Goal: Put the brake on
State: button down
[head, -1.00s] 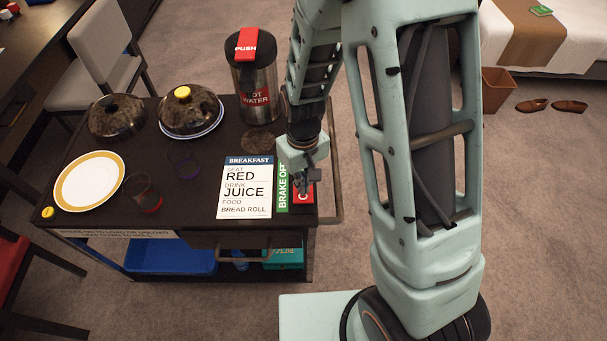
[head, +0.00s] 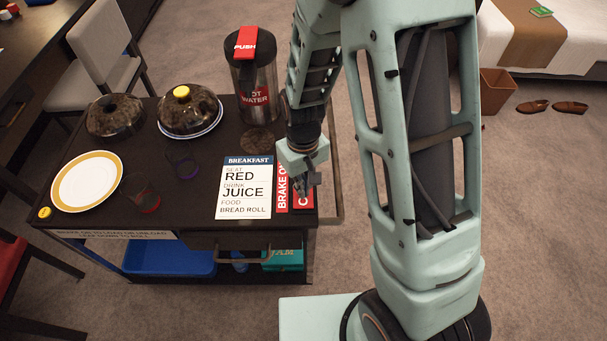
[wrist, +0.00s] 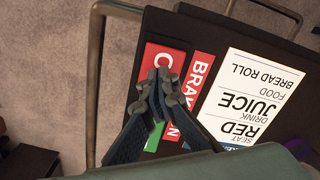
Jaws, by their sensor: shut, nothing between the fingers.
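The brake sign (head: 281,188) on the cart's front right is a red strip; its white lettering reads "BRAKE O", the rest hidden by my gripper. It also shows red in the wrist view (wrist: 203,72). Beside it is a red control panel (head: 307,201) with a "C" showing; in the wrist view this panel (wrist: 160,60) has a green part at its other end.
The breakfast card (head: 245,190) lies left of the sign. The dark cart top (head: 105,225) also holds a hot water flask (head: 262,95), two domed covers, a plate (head: 87,182) and glasses. A metal rail (head: 337,170) runs along the right side.

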jog(key=shift+r, duration=0.1)
notch_tip(320, 180, up, 7)
jog(key=p, duration=0.5)
dwell(0.7)
